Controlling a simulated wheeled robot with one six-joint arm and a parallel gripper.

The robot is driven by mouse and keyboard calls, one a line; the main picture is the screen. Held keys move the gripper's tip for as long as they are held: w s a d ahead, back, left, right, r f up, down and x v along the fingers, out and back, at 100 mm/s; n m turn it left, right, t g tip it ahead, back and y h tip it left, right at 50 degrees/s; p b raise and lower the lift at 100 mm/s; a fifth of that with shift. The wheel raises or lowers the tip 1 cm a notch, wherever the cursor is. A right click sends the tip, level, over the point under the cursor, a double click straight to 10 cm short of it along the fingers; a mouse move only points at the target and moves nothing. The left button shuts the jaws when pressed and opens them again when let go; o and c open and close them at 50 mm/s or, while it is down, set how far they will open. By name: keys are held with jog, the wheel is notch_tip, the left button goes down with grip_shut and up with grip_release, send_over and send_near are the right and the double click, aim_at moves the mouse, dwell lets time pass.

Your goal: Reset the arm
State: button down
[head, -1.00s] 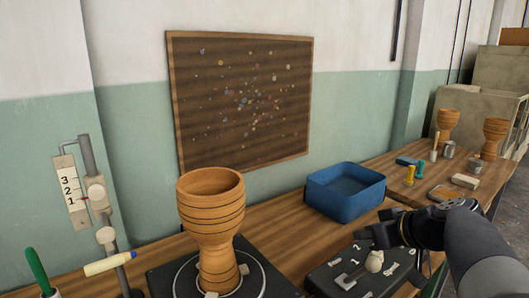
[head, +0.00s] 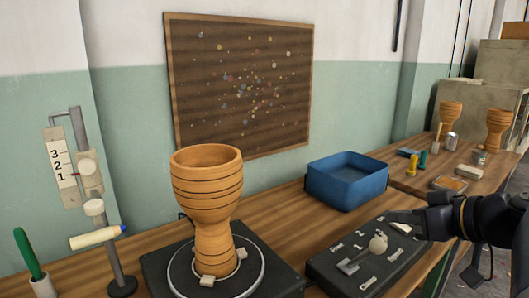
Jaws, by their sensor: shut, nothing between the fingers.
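My gripper (head: 422,222) shows at the right in the head view, shut and empty, pointing left. It appears just off the right end of the black control box (head: 330,278); I cannot tell its exact height above it. The box carries a pale round knob (head: 378,243), a lever and white marks. A wooden goblet drum (head: 207,190) stands upright on a round turntable (head: 257,272) to the left, well apart from my gripper.
A blue bin (head: 347,185) stands behind the control box. At left are a numbered gauge on a post (head: 62,165), a blue-tipped marker (head: 95,238) and a green-handled tool (head: 28,252). More goblet drums (head: 450,116) and small items stand on the far table.

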jog(key=p+v, duration=0.1)
jog(key=v, duration=0.4)
jog(key=w+a+f+g+h+p, duration=0.2)
jog(key=w+a+p, duration=0.4)
jog(key=p, duration=0.8)
jog(key=w+a+f+g+h+p, duration=0.3)
jog(key=w+a+f+g+p, duration=0.2)
jog(key=w+p, duration=0.5)
jog(key=p, duration=0.4)
jog(key=shift+a+p, duration=0.35)
jog(key=shift+p, duration=0.05)
dwell(0.7)
jog(key=shift+f+g, duration=0.15)
jog(key=shift+g, duration=0.15)
